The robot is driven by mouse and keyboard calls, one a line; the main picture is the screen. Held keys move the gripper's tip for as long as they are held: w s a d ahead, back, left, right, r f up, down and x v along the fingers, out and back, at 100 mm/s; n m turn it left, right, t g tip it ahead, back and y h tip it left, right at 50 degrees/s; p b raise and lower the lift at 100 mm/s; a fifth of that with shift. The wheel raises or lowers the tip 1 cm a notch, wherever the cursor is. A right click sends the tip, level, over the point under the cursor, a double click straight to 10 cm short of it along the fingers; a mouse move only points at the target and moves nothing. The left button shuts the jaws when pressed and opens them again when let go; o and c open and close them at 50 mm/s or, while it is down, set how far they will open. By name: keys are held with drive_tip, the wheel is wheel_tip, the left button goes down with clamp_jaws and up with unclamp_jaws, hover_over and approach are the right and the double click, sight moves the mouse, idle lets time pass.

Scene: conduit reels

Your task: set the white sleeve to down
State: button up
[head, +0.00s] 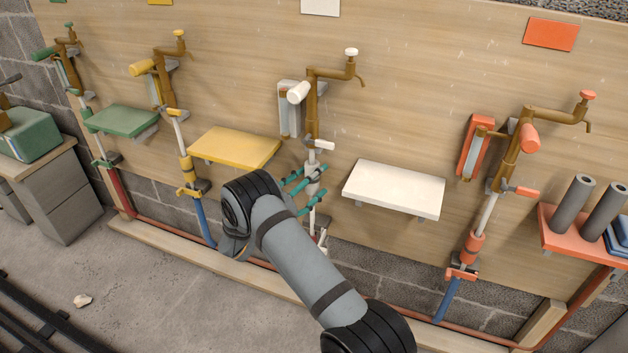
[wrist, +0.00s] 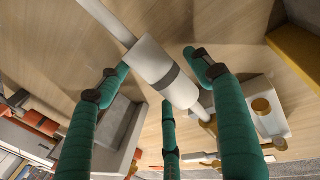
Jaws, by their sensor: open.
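The white sleeve (head: 313,187) sits partway up the upright pipe of the white-marked station, partly covered by my fingers in the head view. In the wrist view the white sleeve (wrist: 158,62) is a thick cylinder with a grey band, around a thinner white pipe. My gripper (head: 314,177) has teal fingers reaching to the sleeve from the front left. In the wrist view my gripper (wrist: 156,78) is open, with fingers spread on both sides of the sleeve. A gap shows at the left finger; contact at the others is unclear.
A yellow shelf (head: 234,147) lies left of the white station and a white shelf (head: 394,189) right of it. A white lever (head: 320,145) sticks out above the sleeve. Similar green, yellow and orange stations line the board. The floor (head: 150,290) at front left is mostly clear.

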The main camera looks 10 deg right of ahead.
drive_tip(key=shift+w+d, duration=0.2)
drive_tip(key=shift+d, duration=0.05)
drive_tip(key=shift+c, duration=0.4)
drive_tip(key=c, duration=1.5)
clamp_jaws()
